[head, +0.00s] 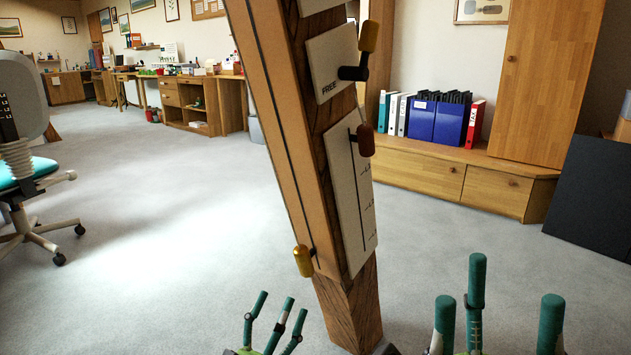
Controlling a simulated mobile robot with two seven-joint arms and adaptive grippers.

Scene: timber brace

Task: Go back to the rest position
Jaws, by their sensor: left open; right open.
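A timber brace (349,304) leans up through the middle of the head view, tilted with its top to the left. White plates sit on its face, one marked FREE (332,65) and one with a slot and scale (352,195). A dark lever with an orange knob (368,37), a dark red knob (365,140) and a yellow knob (303,260) stick out from it. My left gripper (276,310) is open and empty at the bottom, left of the brace's foot. My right gripper (495,300) is open and empty at bottom right, apart from the brace.
An office chair (30,190) stands at the left. A low wooden cabinet (450,180) with binders (437,118) runs along the back right. A dark panel (592,195) leans at the right edge. Desks (190,100) line the far left. The grey carpet between is clear.

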